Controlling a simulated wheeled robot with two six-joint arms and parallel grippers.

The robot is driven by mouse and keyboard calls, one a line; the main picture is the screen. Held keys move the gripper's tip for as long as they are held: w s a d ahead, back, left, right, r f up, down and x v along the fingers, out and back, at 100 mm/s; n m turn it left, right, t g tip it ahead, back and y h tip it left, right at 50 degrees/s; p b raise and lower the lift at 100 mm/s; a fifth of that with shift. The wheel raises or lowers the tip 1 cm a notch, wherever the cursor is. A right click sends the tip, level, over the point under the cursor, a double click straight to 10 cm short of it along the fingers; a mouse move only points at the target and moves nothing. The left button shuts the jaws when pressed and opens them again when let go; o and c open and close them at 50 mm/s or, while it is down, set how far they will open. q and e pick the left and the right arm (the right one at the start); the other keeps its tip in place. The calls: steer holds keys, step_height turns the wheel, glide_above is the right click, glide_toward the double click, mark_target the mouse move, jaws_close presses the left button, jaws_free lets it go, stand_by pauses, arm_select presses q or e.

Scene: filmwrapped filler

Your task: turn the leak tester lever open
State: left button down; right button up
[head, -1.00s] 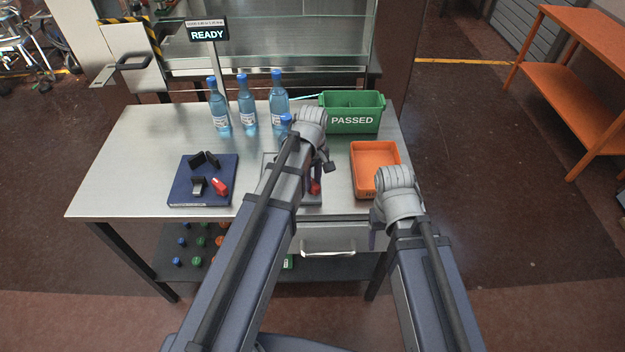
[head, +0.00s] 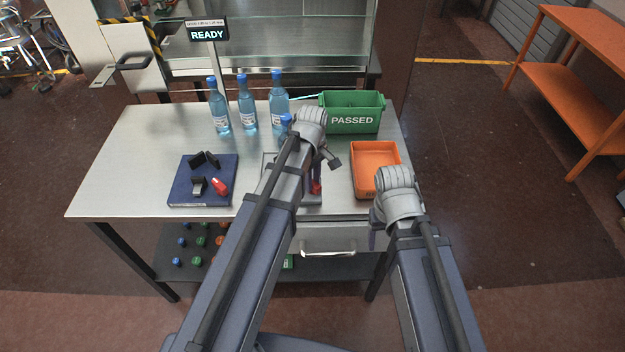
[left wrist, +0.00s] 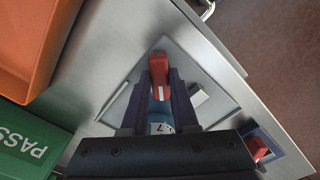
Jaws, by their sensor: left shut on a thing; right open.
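The leak tester's grey base plate (left wrist: 125,104) lies on the steel table in the left wrist view. Its red lever (left wrist: 160,70) stands between the fingertips of my left gripper (left wrist: 160,83), which is shut on it. The red lever also shows beside my left arm in the head view (head: 316,187). Behind the lever, a blue bottle with a white label (left wrist: 161,127) shows partly between the fingers. In the head view, my left arm covers most of the tester.
An orange tray (head: 375,147) and green PASSED bin (head: 352,122) stand right of the tester. Several blue-capped bottles (head: 247,112) stand behind it. A blue board (head: 185,196) with black parts and a red piece lies left. A sign (head: 208,34) reads READY. The table's left side has free room.

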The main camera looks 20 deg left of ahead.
arm_select(q)
steer(key=c, duration=0.7)
jaws_free()
step_height(320, 180, up, 8)
steer(key=p, duration=0.8)
steer(key=shift+f, duration=0.15)
steer(key=s+d+m, duration=0.3)
steer(key=s+m, duration=0.1)
steer(key=m, duration=0.1)
steer(key=s+d+m, duration=0.3)
steer(key=s+m, duration=0.2)
steer(key=s+d+m+y, duration=0.1)
steer(key=s+d+m, duration=0.3)
steer(key=s+m, duration=0.1)
steer(key=shift+s+d+f+m+b, duration=0.15)
steer(key=shift+m+b, duration=0.15)
steer(key=shift+m, duration=0.3)
